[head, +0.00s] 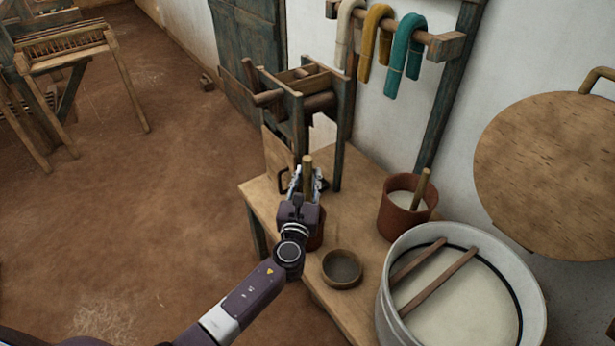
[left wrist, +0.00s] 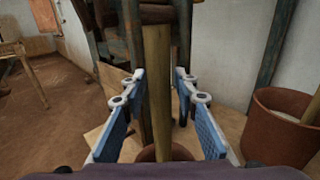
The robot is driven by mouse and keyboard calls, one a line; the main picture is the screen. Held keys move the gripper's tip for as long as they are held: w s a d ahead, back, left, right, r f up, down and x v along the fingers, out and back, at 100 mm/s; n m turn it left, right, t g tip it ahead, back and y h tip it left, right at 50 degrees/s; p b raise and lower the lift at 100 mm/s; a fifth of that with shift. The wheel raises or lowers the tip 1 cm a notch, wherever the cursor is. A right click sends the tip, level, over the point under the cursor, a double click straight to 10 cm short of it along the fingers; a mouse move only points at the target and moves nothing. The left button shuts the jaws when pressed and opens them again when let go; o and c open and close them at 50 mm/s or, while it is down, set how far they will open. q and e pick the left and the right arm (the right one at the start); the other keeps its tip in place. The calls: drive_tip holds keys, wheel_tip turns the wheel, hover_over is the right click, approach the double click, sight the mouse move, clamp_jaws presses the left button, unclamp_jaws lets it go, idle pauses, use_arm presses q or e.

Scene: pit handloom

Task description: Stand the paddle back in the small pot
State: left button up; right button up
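The wooden paddle (head: 307,165) stands upright between the fingers of my left gripper (head: 306,180). In the left wrist view the paddle (left wrist: 157,85) runs down the middle between the two blue finger pads, with a gap on each side. The left gripper (left wrist: 159,90) is open around it, not closed on it. The paddle's lower end meets a small reddish-brown pot (left wrist: 178,153) below and appears to be inside it. In the head view the small pot (head: 318,230) is mostly hidden behind my gripper. My right gripper is in neither view.
A larger brown pot (head: 393,212) with white contents and a stick stands to the right. A small dark bowl (head: 341,284) and a big metal tub (head: 388,312) with two sticks stand nearer. A wooden frame (head: 298,125) stands behind the gripper on the bench (head: 350,165).

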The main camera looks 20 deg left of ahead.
use_arm(q)
drive_tip(key=shift+o, duration=0.8)
drive_tip(key=shift+s+f, duration=0.1)
drive_tip(key=shift+s, duration=0.1)
drive_tip(key=s+d, duration=0.2)
drive_tip(key=s, duration=1)
drive_tip(key=s+a+f+n+g, duration=0.1)
drive_tip(key=s+f+n+g, duration=0.25)
drive_tip(key=f, duration=0.65)
drive_tip(key=s+a+f+n+g+h+p, duration=0.15)
drive_tip(key=s+f+n, duration=0.25)
drive_tip(key=f, duration=0.7)
drive_tip(key=s+a+f+n+g+y, duration=0.15)
drive_tip(key=s+f+n+g, duration=0.25)
drive_tip(key=f, duration=0.6)
drive_tip(key=s+f+n+g+h, duration=0.1)
drive_tip(key=s+f+n, duration=0.5)
drive_tip(key=s, duration=0.6)
drive_tip(key=s+a+f+n+g+p, duration=0.1)
drive_tip(key=s+f+n+g, duration=0.3)
drive_tip(key=s, duration=0.8)
drive_tip(key=s+f+n+g+h, duration=0.1)
drive_tip(key=s+f+n+g, duration=0.1)
drive_tip(key=s+f+n, duration=0.7)
drive_tip(key=s+n, duration=0.1)
drive_tip(key=s, duration=0.2)
drive_tip(key=shift+s+a+g+h, duration=0.2)
drive_tip(key=shift+a+g+h, duration=0.1)
drive_tip(key=shift+g, duration=0.1)
